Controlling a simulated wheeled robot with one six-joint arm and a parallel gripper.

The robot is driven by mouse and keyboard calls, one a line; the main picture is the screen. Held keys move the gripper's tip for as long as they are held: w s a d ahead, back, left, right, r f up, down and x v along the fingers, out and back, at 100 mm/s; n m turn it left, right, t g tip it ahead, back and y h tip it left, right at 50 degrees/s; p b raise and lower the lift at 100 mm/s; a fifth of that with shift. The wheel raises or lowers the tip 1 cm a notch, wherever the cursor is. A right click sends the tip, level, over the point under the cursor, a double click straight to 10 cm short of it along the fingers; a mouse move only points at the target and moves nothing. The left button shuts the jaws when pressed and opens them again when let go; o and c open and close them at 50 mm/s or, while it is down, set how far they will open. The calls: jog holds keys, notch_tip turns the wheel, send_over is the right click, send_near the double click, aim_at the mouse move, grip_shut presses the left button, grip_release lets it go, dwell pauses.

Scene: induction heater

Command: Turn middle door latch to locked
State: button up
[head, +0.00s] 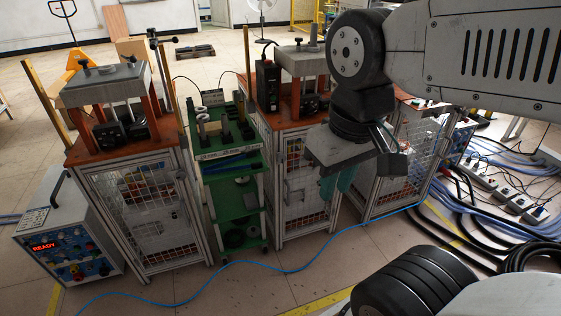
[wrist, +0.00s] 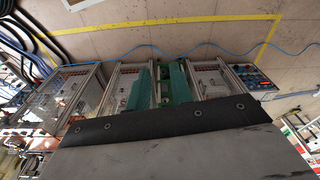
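The middle cabinet's mesh door (head: 297,205) stands below an orange-brown top in the head view. It looks closed, and its right part is hidden behind my gripper. The same cabinet (wrist: 122,77) shows upside down in the wrist view, partly behind a finger. The door's latch is too small and covered to make out, so its position cannot be told. My gripper (head: 338,186) hangs in front of the right side of the middle cabinet, teal fingers pointing down. In the wrist view the two fingers (wrist: 160,84) are apart with nothing between them.
A green shelf cart (head: 236,190) stands between the left cabinet (head: 145,215) and the middle one. The right cabinet (head: 400,165) is behind my arm. A READY-lit heater unit (head: 65,240) sits at left. A blue cable (head: 250,262) crosses the open floor in front.

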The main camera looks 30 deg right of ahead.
jog(key=o, duration=0.5)
jog(key=shift+w+d+f, duration=0.1)
jog(key=shift+f, duration=0.25)
jog(key=shift+o, duration=0.6)
jog(key=w+d+f+m+g, duration=0.1)
jog(key=w+d+f+g, duration=0.1)
jog(key=w+f+g, duration=0.1)
notch_tip(320, 180, down, 2)
jog(key=shift+w+f, duration=0.2)
jog(key=shift+w, duration=0.7)
jog(key=m+t+h, duration=0.1)
jog(key=t+h, duration=0.2)
jog(key=t, duration=1.7)
send_near(282, 159)
jog(key=w, duration=0.5)
jog(key=w+d, duration=0.1)
jog(key=w, duration=0.4)
jog(key=shift+w+d+r, duration=0.3)
jog(key=shift+d, duration=0.1)
